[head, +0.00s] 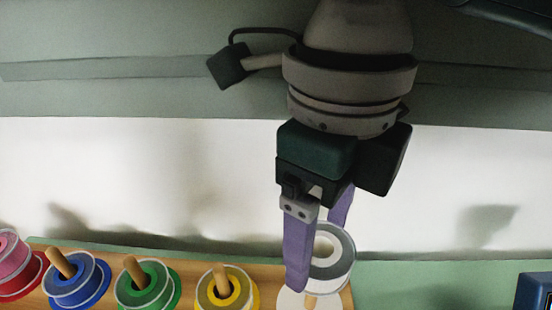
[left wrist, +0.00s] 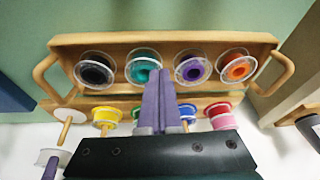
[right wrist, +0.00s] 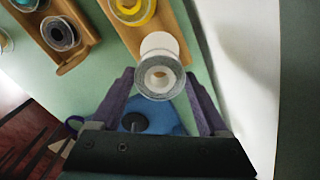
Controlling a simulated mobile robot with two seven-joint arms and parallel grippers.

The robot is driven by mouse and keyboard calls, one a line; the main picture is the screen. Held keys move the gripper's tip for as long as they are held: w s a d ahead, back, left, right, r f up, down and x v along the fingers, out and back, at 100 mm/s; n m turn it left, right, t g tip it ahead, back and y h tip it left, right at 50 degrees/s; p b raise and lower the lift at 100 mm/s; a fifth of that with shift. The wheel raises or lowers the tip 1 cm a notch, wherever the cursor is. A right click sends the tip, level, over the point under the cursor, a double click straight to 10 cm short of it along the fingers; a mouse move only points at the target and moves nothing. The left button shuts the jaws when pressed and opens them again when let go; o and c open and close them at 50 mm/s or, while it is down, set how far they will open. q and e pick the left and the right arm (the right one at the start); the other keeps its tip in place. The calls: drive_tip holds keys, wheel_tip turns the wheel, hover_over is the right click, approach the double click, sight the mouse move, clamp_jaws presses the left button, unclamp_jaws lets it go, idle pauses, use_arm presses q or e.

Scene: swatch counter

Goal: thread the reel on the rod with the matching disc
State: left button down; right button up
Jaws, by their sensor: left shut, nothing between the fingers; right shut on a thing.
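A white reel with a clear, greyish rim (head: 342,272) is held between the purple fingers of my right gripper (head: 316,245). It also shows in the right wrist view (right wrist: 158,90) and at the lower left of the left wrist view (left wrist: 48,157). The white disc (head: 289,299) lies below it at the right end of the wooden rack. Its bare wooden rod (left wrist: 65,131) points toward the reel; the reel appears just off the tip, and I cannot tell whether they touch. My left gripper (left wrist: 160,75) is shut and empty, seen only in its wrist view.
The rack's other rods carry a yellow reel (head: 222,290), a green reel (head: 142,285), a blue reel (head: 78,280) and a pink reel (head: 8,250). A wooden tray (left wrist: 160,42) holds black, teal, purple and orange reels.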

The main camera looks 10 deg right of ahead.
use_arm(q)
drive_tip(key=shift+f, duration=0.1)
use_arm(e)
drive_tip(key=shift+f, duration=0.2)
use_arm(q)
drive_tip(key=shift+d+f+b, duration=0.1)
drive_tip(key=shift+f+b, duration=0.5)
drive_tip(key=shift+b, duration=0.15)
use_arm(e)
drive_tip(key=shift+f, duration=1.1)
drive_tip(key=o, duration=1.2)
drive_tip(key=shift+c, duration=0.2)
drive_tip(key=shift+o, duration=0.3)
use_arm(q)
drive_tip(key=shift+r, duration=0.1)
use_arm(e)
drive_tip(key=shift+r, duration=0.1)
use_arm(q)
wheel_tip(320, 180, up, 8)
drive_tip(key=p, duration=0.8)
use_arm(e)
wheel_tip(320, 180, up, 7)
